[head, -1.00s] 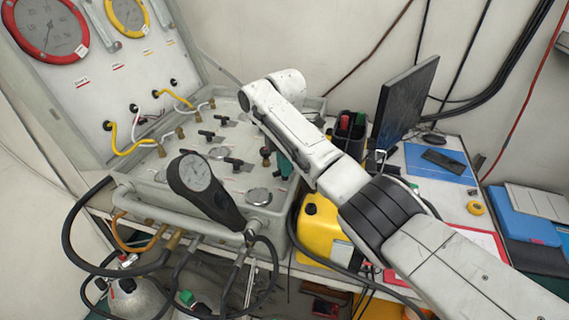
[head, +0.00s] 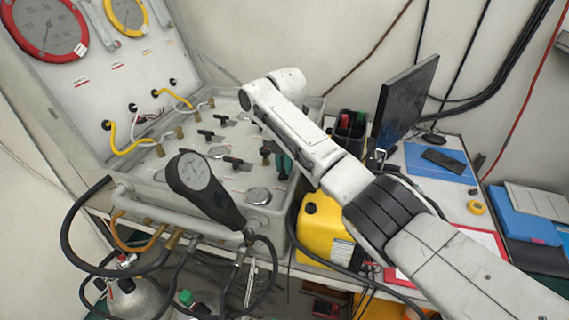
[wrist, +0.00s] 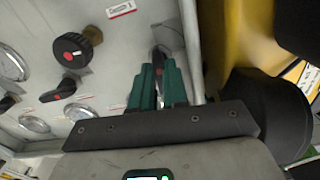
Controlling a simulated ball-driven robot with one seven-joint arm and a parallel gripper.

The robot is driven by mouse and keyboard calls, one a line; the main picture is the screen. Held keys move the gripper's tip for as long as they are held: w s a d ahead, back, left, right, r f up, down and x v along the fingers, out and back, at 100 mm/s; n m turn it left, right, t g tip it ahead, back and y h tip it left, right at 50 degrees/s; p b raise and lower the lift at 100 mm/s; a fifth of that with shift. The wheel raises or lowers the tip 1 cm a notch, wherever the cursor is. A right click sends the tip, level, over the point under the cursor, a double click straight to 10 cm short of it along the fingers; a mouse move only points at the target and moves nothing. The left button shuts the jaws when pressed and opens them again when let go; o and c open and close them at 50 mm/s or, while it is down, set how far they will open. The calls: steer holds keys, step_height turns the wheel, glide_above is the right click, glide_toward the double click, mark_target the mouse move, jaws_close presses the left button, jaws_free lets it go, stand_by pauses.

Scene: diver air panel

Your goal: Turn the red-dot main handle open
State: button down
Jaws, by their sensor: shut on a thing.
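My gripper (wrist: 160,85) has green fingers. It is shut on a dark handle (wrist: 160,56) at the panel's right edge in the wrist view. In the head view, my gripper (head: 283,163) is at the right side of the grey valve panel (head: 262,212), partly behind my arm. A black handle with a red dot and a brass part (wrist: 72,48) stands to the left of the fingers, apart from them. Another black handle with a red mark (wrist: 66,88) is lower left.
A yellow container (head: 322,232) stands close to the right of the panel. A gauge on a dark handset (head: 195,175) rises at the panel's front. Hoses (head: 70,235) hang in front. A monitor (head: 405,100) stands behind my arm.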

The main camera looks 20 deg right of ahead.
mark_target(284, 169)
steer(key=shift+r, duration=0.1)
stand_by(0.3)
steer(key=c, duration=1.1)
jaws_free()
step_height(284, 169, up, 11)
steer(key=shift+f+b, duration=0.15)
steer(key=shift+b, duration=0.55)
